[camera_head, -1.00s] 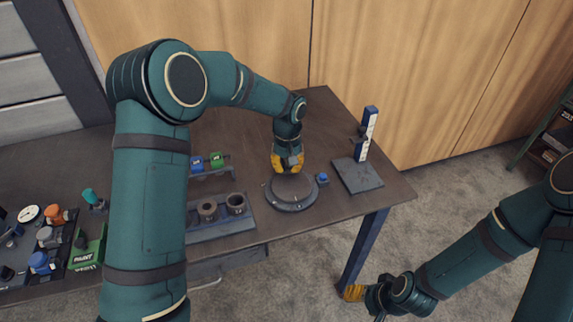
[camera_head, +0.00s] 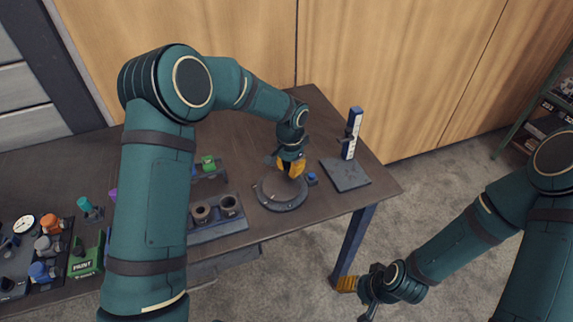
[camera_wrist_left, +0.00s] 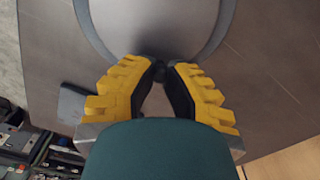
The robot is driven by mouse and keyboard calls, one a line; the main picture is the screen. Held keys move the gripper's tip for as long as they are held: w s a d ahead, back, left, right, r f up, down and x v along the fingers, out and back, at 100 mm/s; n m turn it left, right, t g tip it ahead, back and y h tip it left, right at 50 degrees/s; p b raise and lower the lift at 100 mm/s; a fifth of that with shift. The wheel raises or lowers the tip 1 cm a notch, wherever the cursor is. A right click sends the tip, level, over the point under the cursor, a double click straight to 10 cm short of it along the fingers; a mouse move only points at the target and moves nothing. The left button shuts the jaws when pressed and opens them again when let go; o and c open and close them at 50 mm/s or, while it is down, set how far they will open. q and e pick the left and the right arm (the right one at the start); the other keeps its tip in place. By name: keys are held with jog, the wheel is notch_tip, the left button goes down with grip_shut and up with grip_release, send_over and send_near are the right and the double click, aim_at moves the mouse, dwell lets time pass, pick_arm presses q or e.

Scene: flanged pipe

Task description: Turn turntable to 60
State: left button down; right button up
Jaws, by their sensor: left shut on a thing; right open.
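The turntable (camera_head: 279,196) is a round dark grey disc on the table, right of centre in the head view. Its pale top (camera_wrist_left: 155,30) fills the upper middle of the left wrist view. My left gripper (camera_head: 292,170), with yellow fingers, is over the far rim of the disc. In the left wrist view its fingers (camera_wrist_left: 165,75) close around a small dark knob at the disc's edge, mostly hidden between them. I cannot read any angle marks.
A blue knob (camera_head: 312,178) sits right of the disc. A height gauge (camera_head: 352,133) stands on a grey plate (camera_head: 345,174). A holder with two dark cups (camera_head: 230,205) is to the left. Paint bins and small tools lie further left.

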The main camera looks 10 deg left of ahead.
pick_arm(q)
jog(key=shift+d+r+m, duration=0.1)
jog(key=shift+d+m, duration=0.2)
jog(key=shift+m, duration=0.4)
jog(key=shift+d, duration=0.1)
jog(key=c, duration=0.9)
grip_release()
jog(key=shift+s, duration=0.1)
notch_tip(320, 180, up, 12)
jog(key=shift+f, duration=0.1)
